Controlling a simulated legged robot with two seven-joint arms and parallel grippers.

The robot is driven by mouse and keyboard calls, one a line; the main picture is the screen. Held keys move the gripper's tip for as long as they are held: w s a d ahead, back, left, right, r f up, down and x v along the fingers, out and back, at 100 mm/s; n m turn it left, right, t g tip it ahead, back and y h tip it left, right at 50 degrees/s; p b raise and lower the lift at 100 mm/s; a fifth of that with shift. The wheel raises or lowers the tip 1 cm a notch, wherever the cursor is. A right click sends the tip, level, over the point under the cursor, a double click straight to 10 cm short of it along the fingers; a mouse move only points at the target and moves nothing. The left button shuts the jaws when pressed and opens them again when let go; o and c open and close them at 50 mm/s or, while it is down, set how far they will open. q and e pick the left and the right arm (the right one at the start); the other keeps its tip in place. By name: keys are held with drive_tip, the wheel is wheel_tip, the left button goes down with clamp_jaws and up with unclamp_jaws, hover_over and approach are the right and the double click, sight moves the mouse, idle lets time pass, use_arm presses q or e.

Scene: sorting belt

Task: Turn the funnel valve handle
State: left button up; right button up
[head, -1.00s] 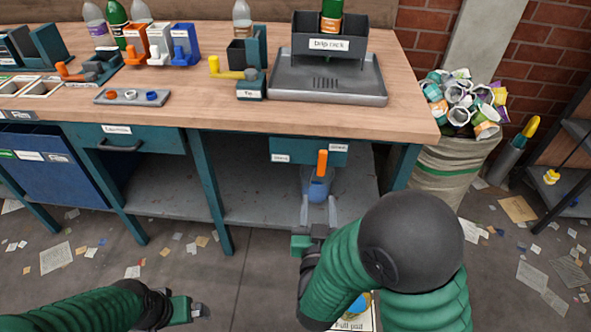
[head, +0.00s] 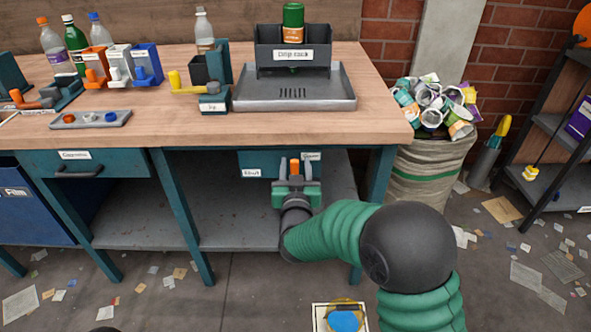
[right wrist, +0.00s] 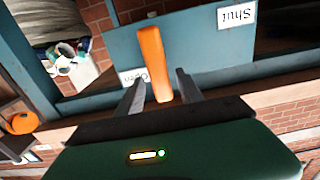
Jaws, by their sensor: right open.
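The orange valve handle (head: 294,168) stands upright in front of the teal panel (head: 254,163) under the bench. In the right wrist view the handle (right wrist: 152,50) runs between my two fingers. The panel has an "Open" label (right wrist: 133,77) close by the handle and a "Shut" label (right wrist: 237,13) farther off. In the head view the "Shut" label (head: 251,173) is left of the handle. My right gripper (head: 294,164) is open around the handle, with one finger on each side. I cannot tell whether either finger touches it. The gripper hides the part below the handle. My left gripper is out of view.
The wooden bench top (head: 200,135) overhangs the panel, with a bench leg (head: 376,185) to its right. A grey shelf (head: 225,222) lies low under the bench. A sack of cans (head: 425,180) stands at the right. A yellow-and-blue pail sign (head: 345,318) lies on the floor.

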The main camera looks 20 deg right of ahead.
drive_tip(key=shift+a+r, duration=0.1)
drive_tip(key=shift+a, duration=0.1)
drive_tip(key=shift+c, duration=0.7)
drive_tip(key=shift+d, duration=0.1)
clamp_jaws()
idle(0.4)
